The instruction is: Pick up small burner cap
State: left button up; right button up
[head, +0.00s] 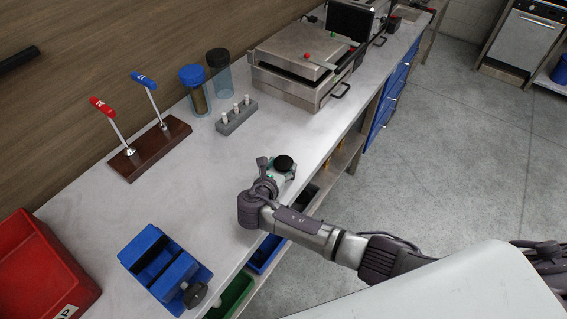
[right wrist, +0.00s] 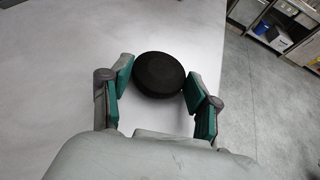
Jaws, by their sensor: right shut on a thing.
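The small burner cap is a round black disc (head: 284,163) near the right edge of the counter in the head view. In the right wrist view the burner cap (right wrist: 159,75) sits between the two green-padded fingers. My right gripper (head: 276,177) is shut on it, its arm coming in from the lower right. In the right wrist view the fingers of the right gripper (right wrist: 158,92) hold the cap at its sides. I cannot tell whether the cap still touches the counter. My left gripper is not in view.
A blue clamp-like block (head: 165,268) and a red bin (head: 38,270) stand at the near left. Two levers on a wooden base (head: 150,150), a grey peg block (head: 236,115) and a metal press (head: 300,75) stand further back. The counter's middle is clear.

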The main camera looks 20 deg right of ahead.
jog(key=shift+c, duration=0.9)
